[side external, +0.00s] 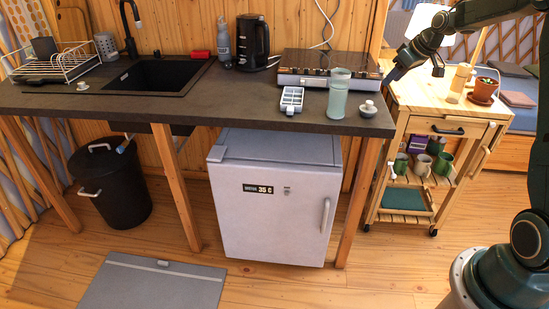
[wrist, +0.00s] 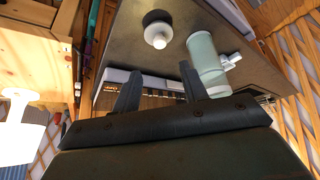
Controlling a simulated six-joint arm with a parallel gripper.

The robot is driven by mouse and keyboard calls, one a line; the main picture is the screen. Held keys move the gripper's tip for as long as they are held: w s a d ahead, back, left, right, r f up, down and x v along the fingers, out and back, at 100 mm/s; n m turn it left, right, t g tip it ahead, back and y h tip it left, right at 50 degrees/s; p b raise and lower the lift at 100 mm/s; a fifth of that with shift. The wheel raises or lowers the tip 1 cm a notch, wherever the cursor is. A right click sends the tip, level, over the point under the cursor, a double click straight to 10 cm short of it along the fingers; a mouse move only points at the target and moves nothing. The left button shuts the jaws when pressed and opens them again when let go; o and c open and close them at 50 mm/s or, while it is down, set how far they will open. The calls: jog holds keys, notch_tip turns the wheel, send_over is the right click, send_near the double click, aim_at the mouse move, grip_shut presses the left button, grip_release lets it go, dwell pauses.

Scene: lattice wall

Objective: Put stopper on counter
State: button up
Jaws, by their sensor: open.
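A small pale stopper (side external: 368,108) with a round knob sits on the dark counter (side external: 230,110), near its right front corner. My gripper (side external: 414,72) is open and empty, above the gap between the counter's right end and the wooden cart. In the wrist view its two fingers (wrist: 158,76) stand apart with nothing between them.
The cooktop (side external: 325,67) lies behind. Clear counter lies left of the tray.

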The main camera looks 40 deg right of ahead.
jog(key=shift+a, duration=0.1)
jog(key=s+a+r, duration=0.5)
jog(key=a, duration=0.5)
jog(key=s+a+r, duration=0.5)
jog(key=a+r, duration=0.1)
jog(key=a, duration=0.5)
jog(key=s+a+f, duration=0.1)
jog(key=s+a, duration=0.4)
jog(key=s, duration=0.5)
jog(key=s+a+f, duration=0.2)
jog(key=s+a, duration=0.3)
jog(key=s, duration=0.5)
jog(key=shift+s+a, duration=0.2)
